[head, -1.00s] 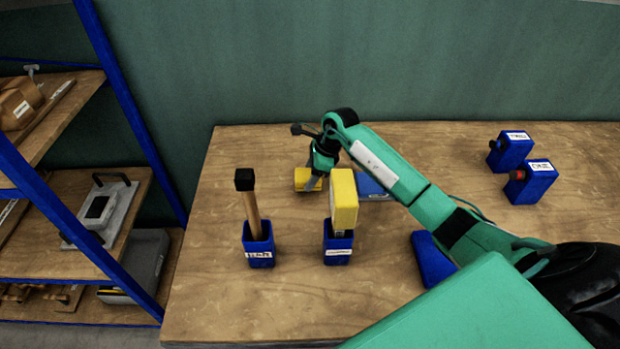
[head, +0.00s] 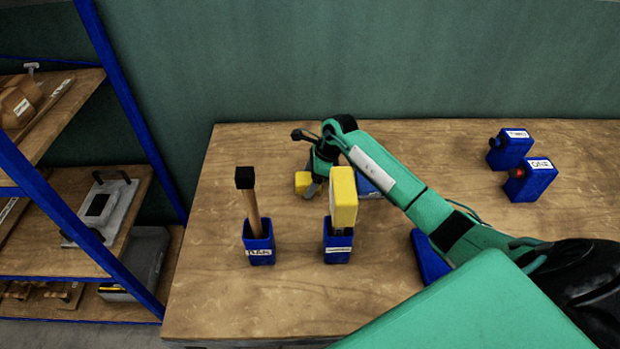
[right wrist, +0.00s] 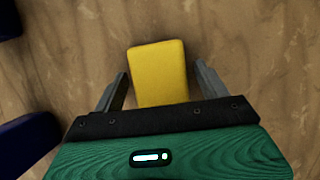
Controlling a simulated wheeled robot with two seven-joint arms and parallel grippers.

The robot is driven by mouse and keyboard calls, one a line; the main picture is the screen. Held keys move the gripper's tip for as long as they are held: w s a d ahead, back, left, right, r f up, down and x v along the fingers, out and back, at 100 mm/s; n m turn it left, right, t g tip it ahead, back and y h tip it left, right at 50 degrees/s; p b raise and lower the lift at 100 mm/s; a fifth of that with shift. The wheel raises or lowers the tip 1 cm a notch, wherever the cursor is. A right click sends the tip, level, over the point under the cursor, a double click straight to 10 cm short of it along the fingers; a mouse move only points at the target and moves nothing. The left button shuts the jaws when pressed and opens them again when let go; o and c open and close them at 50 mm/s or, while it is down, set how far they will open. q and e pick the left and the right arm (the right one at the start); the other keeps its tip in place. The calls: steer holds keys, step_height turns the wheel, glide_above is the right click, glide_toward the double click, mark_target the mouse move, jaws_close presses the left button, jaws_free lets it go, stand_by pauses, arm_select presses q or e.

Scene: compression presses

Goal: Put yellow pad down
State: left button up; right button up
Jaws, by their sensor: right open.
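The yellow pad (head: 302,182) lies on the wooden table, behind the two blue holders; it also shows in the right wrist view (right wrist: 158,72). My right gripper (head: 313,190) is at the pad, low over the table. In the right wrist view its two fingers (right wrist: 160,92) stand apart, one on each side of the pad's near end, with gaps to the pad on both sides. The right gripper partly hides the pad in the head view. My left gripper is not in view.
A blue holder (head: 259,250) carries a wooden-handled tool; another blue holder (head: 337,250) carries a yellow block (head: 343,195). A blue item (head: 368,188) lies behind my right arm. Two blue boxes (head: 530,182) stand at right. A blue-framed shelf (head: 120,100) is at left.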

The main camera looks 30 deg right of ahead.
steer(key=b+v, duration=0.2)
steer(key=v, duration=1)
steer(key=shift+r, duration=0.15)
